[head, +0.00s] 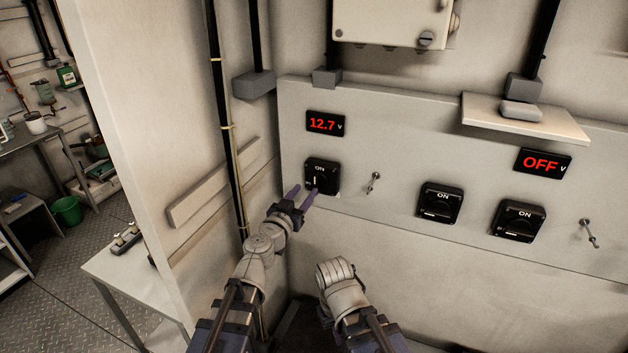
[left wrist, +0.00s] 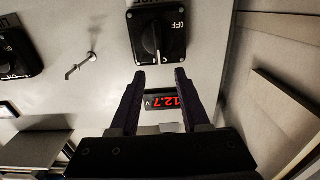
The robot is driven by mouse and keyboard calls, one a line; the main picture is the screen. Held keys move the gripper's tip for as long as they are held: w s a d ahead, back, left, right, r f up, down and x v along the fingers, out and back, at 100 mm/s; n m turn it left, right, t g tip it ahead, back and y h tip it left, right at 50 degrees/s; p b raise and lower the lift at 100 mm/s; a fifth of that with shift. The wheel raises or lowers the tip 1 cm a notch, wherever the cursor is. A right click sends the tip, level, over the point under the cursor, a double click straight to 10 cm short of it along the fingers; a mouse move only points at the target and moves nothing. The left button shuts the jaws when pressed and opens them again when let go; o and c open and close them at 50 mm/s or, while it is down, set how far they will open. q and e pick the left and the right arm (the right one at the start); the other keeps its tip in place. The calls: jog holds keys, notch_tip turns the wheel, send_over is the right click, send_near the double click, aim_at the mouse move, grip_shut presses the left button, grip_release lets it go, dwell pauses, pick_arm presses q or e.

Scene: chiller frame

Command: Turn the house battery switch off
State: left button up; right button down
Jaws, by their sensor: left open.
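The house battery switch (head: 321,176) is a black rotary switch on the grey panel, below the red 12.7 V display (head: 325,124). Its knob stands upright, toward the ON mark. In the left wrist view the switch (left wrist: 157,36) appears upside down, with OFF at its side and the knob's pale line vertical. My left gripper (head: 305,192) is open and empty, just below and in front of this switch. In the left wrist view its fingertips (left wrist: 160,73) lie apart, short of the knob, with the display between the fingers. My right gripper's fingers are hidden.
A toggle lever (head: 373,183) sticks out just right of the switch. A side wall with a dark pipe (head: 226,130) stands close on the left.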

aim_at(315, 179)
pick_arm(q)
jog(key=x, duration=0.7)
jog(key=shift+w+d, duration=0.1)
jog(key=shift+w, duration=0.05)
jog(key=shift+c, duration=0.2)
grip_shut()
